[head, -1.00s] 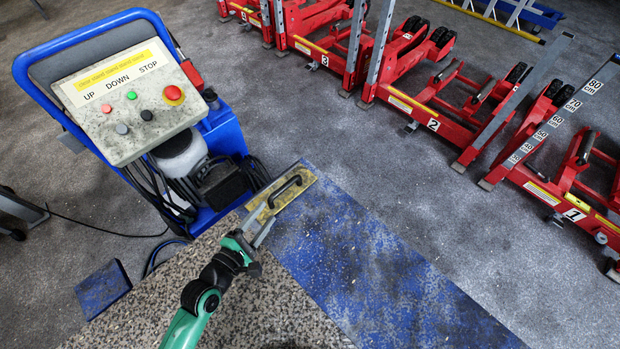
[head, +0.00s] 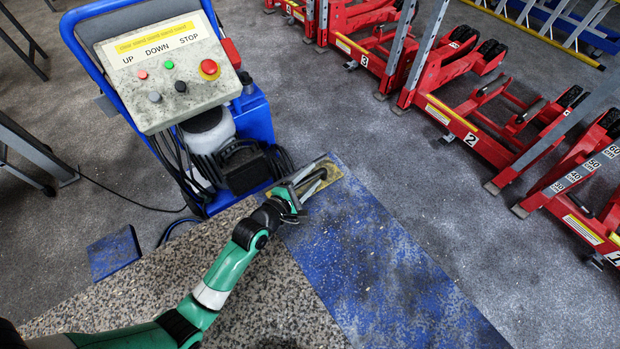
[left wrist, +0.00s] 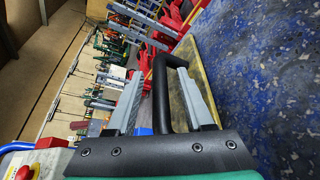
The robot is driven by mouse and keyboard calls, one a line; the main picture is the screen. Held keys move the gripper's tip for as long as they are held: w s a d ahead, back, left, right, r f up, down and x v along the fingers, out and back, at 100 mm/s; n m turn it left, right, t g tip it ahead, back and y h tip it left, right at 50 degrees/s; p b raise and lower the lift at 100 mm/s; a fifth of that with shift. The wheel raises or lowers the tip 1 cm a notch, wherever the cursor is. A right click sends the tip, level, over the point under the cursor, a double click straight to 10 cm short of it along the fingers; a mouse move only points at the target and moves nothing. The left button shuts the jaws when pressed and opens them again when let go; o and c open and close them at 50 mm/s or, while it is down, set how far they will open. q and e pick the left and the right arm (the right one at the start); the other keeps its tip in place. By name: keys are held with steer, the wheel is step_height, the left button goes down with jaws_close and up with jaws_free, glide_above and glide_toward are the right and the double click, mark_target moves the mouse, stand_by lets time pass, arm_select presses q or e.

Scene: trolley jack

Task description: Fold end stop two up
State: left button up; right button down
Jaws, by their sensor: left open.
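The end stop, a worn yellow plate (head: 334,171) with a black handle, lies apparently flat across the far end of the blue platform (head: 385,255). My left gripper (head: 308,180) reaches it from the left, over the speckled surface. In the left wrist view, the black bar handle (left wrist: 162,92) stands between the two open fingers (left wrist: 155,75). I cannot tell whether either finger touches it. The yellow plate's edge (left wrist: 207,75) and the blue surface show right of the fingers. No number shows on this end stop. My right gripper is out of view.
A blue-framed trolley with a control box (head: 165,75) stands close behind the platform's end, at left. Red numbered jacks (head: 470,110) line the back and right. A small blue plate (head: 115,254) lies at lower left. Grey floor is clear right of the platform.

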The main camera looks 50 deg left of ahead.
arm_select(q)
jaws_close()
stand_by(1.4)
